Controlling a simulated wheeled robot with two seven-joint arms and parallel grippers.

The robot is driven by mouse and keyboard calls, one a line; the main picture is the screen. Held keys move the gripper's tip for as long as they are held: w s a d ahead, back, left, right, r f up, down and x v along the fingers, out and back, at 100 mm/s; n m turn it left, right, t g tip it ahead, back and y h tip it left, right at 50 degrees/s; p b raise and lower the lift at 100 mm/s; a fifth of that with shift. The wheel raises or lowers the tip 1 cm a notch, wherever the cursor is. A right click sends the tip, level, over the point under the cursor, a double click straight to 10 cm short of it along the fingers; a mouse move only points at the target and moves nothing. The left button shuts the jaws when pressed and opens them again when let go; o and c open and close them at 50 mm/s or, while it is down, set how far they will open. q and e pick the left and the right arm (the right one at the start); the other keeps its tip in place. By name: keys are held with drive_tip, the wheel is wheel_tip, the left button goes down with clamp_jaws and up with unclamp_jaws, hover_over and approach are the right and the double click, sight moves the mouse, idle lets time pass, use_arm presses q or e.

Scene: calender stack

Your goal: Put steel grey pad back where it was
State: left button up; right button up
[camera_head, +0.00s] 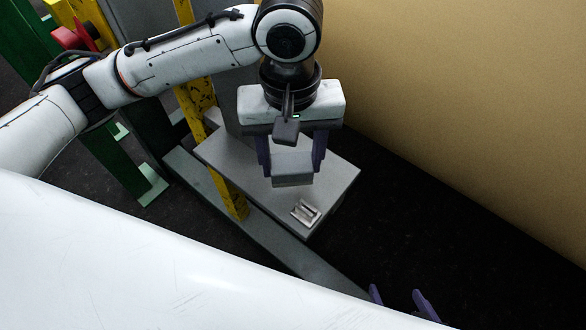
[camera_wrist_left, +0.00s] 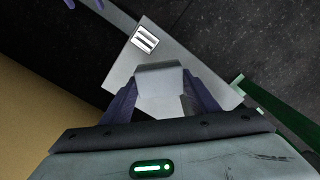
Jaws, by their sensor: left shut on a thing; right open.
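The steel grey pad (camera_head: 292,168) is a small grey block. My left gripper (camera_head: 292,172) is shut on it, with one purple finger on each side, above a light grey platform (camera_head: 228,157). In the left wrist view the pad (camera_wrist_left: 160,88) sits between the fingers of my left gripper (camera_wrist_left: 162,92), over the platform (camera_wrist_left: 122,80). I cannot tell how far the pad is above the surface. My right gripper (camera_head: 405,298) shows only its purple fingertips at the bottom edge of the head view; they are apart, with nothing visible between them.
A small slotted metal piece (camera_head: 306,213) lies near the platform's front corner; it also shows in the left wrist view (camera_wrist_left: 145,40). A yellow post (camera_head: 228,185) and green frame (camera_head: 110,150) stand left. A tan wall (camera_head: 460,110) is right. Dark floor (camera_head: 390,220) is clear.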

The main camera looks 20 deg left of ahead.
sight(292, 174)
use_arm(q)
drive_tip(key=shift+w+f, duration=0.1)
drive_tip(key=shift+f, duration=0.65)
wheel_tip(292, 174, down, 3)
drive_tip(key=shift+f, duration=0.25)
use_arm(e)
drive_tip(key=shift+w+r, duration=0.2)
drive_tip(key=shift+w, duration=0.15)
use_arm(q)
drive_tip(key=o, duration=1.3)
wheel_tip(292, 174, up, 12)
drive_tip(key=shift+r, duration=0.15)
use_arm(e)
drive_tip(key=shift+s+f, duration=0.1)
drive_tip(key=shift+s, duration=0.05)
